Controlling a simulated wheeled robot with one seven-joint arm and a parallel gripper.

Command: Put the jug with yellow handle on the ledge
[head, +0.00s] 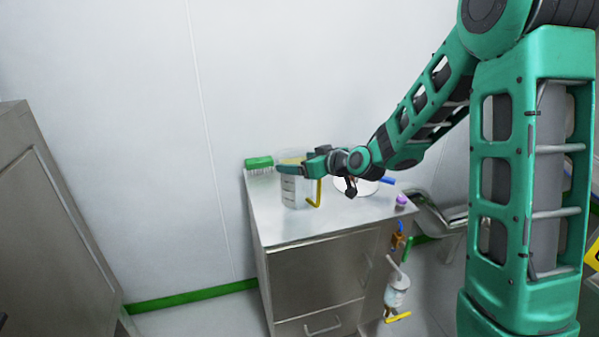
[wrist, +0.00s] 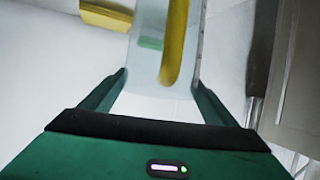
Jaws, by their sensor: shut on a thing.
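The jug (head: 291,192) is clear with a yellow handle (head: 318,194). It is upright at the steel cabinet top (head: 285,229); I cannot tell whether its base touches. My gripper (head: 292,168) reaches in from the right and is shut on the jug near its upper part. In the wrist view, my gripper's fingers (wrist: 160,82) flank the translucent jug (wrist: 147,68), with the yellow handle between them. The jug's far side is partly hidden by the gripper. No other surface is clearly a ledge.
A green brush (head: 258,162) lies at the cabinet's back left corner. A white round dish (head: 352,188) is behind my wrist, and a small purple item (head: 401,200) is at the right edge. A bottle (head: 396,291) is beside the cabinet. The front left top is clear.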

